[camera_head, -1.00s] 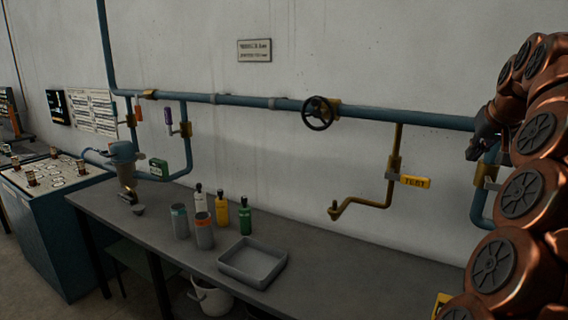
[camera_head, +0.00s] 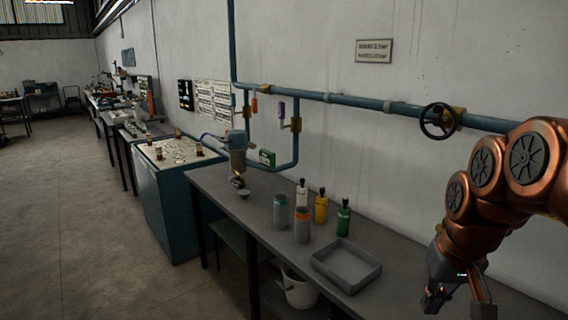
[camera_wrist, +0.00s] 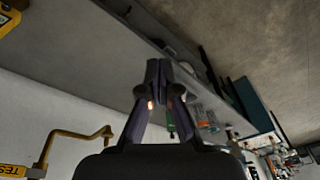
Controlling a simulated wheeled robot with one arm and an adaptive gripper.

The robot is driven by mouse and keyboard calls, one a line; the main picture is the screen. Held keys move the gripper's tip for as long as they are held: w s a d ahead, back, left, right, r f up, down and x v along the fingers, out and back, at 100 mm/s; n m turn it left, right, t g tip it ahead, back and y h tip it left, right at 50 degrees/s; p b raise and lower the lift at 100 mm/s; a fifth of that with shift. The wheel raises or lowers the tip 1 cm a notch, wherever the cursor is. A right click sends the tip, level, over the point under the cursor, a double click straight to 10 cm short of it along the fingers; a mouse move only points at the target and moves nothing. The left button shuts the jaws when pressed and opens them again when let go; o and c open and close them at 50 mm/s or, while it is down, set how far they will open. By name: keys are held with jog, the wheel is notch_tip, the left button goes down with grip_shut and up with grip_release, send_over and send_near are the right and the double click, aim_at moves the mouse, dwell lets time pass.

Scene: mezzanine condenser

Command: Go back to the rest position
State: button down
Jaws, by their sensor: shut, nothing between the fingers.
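My copper arm comes in from the right in the head view. My gripper (camera_head: 437,296) hangs at its end at the lower right, beyond the right side of the grey tray (camera_head: 346,265). In the wrist view, its two dark fingers (camera_wrist: 157,68) meet at the tips with nothing between them. The gripper is apart from the things on the bench.
The grey bench (camera_head: 262,205) carries several bottles and cans, including a green bottle (camera_head: 343,218). A blue pipe with a black handwheel (camera_head: 438,121) runs along the wall. A white bucket (camera_head: 299,290) stands below. A blue console (camera_head: 172,200) is at left; open floor lies left of it.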

jog(key=s+a+f+g, duration=0.2)
jog(key=s+f, duration=0.4)
jog(key=s, duration=0.3)
jog(key=s+a+f+n+g, duration=0.1)
jog(key=s+a+f, duration=0.4)
jog(key=s, duration=0.4)
jog(key=shift+s+f+g, duration=0.35)
jog(key=shift+f+g, duration=0.05)
jog(key=shift+f, duration=0.4)
